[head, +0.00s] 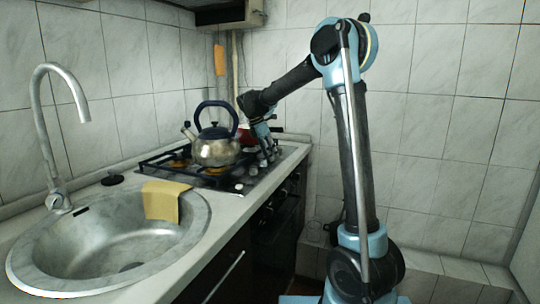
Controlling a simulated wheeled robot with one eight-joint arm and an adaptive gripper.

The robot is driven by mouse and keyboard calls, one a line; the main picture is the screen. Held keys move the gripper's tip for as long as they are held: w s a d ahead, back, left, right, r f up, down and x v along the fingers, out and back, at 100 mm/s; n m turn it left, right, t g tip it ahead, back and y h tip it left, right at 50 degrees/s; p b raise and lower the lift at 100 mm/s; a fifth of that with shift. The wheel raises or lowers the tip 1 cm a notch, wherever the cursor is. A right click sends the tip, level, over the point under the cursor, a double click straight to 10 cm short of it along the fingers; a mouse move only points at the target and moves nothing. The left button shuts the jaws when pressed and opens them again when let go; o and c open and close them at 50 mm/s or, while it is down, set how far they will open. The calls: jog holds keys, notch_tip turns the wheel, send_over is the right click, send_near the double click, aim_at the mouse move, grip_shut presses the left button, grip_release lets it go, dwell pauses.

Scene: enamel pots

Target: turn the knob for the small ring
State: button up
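The gas hob (178,176) is set in the counter, with black grates over its burners. A pale knob (239,187) shows at the hob's near front corner. More knobs run back along the front edge towards my gripper, small and partly hidden. My gripper (268,154) points down over the far end of this knob row. I cannot tell whether it touches a knob or whether its fingers are open or shut. Which knob belongs to the small ring cannot be made out.
A steel kettle (215,152) with a dark blue handle stands on the hob, left of my gripper. A red pot (247,138) is partly hidden behind it. A sink (85,250) with a yellow cloth (162,201) is at the left. Tiled walls stand behind.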

jog(key=v, duration=1.2)
dwell(0.3)
